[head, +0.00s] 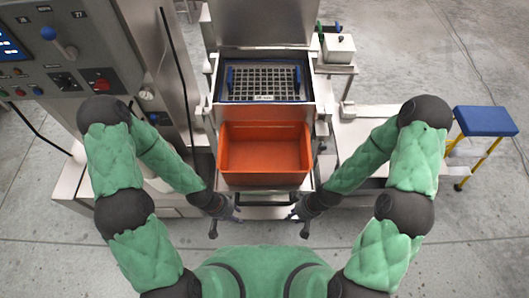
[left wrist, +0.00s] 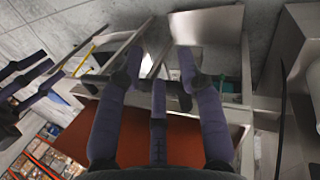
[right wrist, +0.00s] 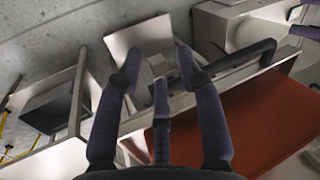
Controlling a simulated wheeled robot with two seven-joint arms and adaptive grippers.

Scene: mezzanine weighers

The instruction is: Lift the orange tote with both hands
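The orange tote (head: 265,150) sits upright and looks empty on a steel stand in the head view. Its orange wall also fills part of the left wrist view (left wrist: 68,135) and the right wrist view (right wrist: 270,125). My left gripper (head: 236,213) is low at the tote's near left corner, and my right gripper (head: 293,213) is at its near right corner. In both wrist views the fingers are spread with nothing visibly held. A dark bar like a handle (right wrist: 243,60) shows beside the right fingers. A dark bar also crosses behind the left fingers; I cannot tell whether they touch it.
A steel bin with a dark grid (head: 263,83) stands just behind the tote. A control cabinet (head: 75,50) is close on the left. A blue-topped step stool (head: 485,121) stands at the right. A small scale-like box (head: 338,48) sits back right. Floor is open beyond.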

